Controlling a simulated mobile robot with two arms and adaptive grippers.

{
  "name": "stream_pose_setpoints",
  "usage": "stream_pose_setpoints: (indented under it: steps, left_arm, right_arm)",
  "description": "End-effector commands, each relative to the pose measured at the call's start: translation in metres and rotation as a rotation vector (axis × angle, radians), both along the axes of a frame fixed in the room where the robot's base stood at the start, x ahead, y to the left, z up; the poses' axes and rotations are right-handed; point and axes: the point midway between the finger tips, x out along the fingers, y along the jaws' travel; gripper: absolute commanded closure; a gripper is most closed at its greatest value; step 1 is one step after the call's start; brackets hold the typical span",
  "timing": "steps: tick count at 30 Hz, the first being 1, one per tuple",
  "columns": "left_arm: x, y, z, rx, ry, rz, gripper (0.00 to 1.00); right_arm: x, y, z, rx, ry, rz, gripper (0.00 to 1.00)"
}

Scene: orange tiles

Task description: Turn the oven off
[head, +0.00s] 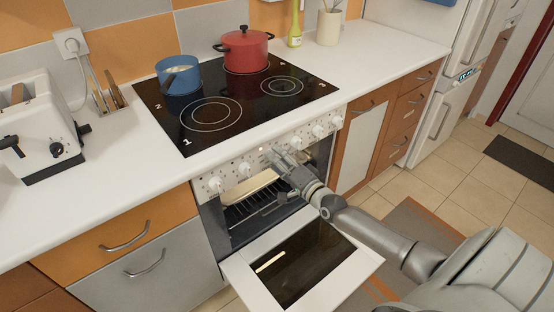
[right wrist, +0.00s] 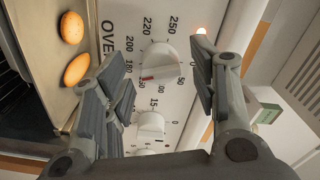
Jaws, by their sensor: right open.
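The oven's front panel (head: 228,169) has a row of white knobs below the black cooktop. In the right wrist view, a white temperature knob (right wrist: 160,60) with a red pointer mark sits on the panel (right wrist: 125,20) among printed numbers. My right gripper (head: 282,160) is at the middle of the panel, above the open oven door (head: 250,277). Its fingers are open, one on each side of the temperature knob; contact is unclear. My left gripper is not in view.
A second knob (right wrist: 150,124) sits beside the first. A tray (right wrist: 45,40) with two round golden items is in the oven. A blue pot (head: 180,80) and a red pot (head: 245,52) stand on the cooktop. A toaster (head: 40,135) stands at left.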

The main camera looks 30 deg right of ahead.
Motion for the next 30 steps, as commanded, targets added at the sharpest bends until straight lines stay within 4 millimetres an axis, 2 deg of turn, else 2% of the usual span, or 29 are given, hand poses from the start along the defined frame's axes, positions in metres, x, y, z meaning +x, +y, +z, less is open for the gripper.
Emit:
stream_pose_setpoints:
  steps: [4, 13, 24, 30]
  left_arm:
    - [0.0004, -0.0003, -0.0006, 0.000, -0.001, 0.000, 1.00]
    - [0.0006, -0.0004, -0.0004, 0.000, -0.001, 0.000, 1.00]
    - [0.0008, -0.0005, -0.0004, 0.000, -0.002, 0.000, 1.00]
    - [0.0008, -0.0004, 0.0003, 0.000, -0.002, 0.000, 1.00]
  right_arm:
    - [0.0078, 0.0007, 0.0004, 0.000, 0.000, 0.000, 0.46]
    - [0.0089, 0.0008, 0.0000, 0.000, 0.001, 0.001, 0.46]
    - [0.0087, 0.0008, 0.0000, -0.001, 0.001, 0.001, 0.92]
    - [0.0087, 0.0008, 0.0001, -0.014, 0.000, 0.001, 0.92]
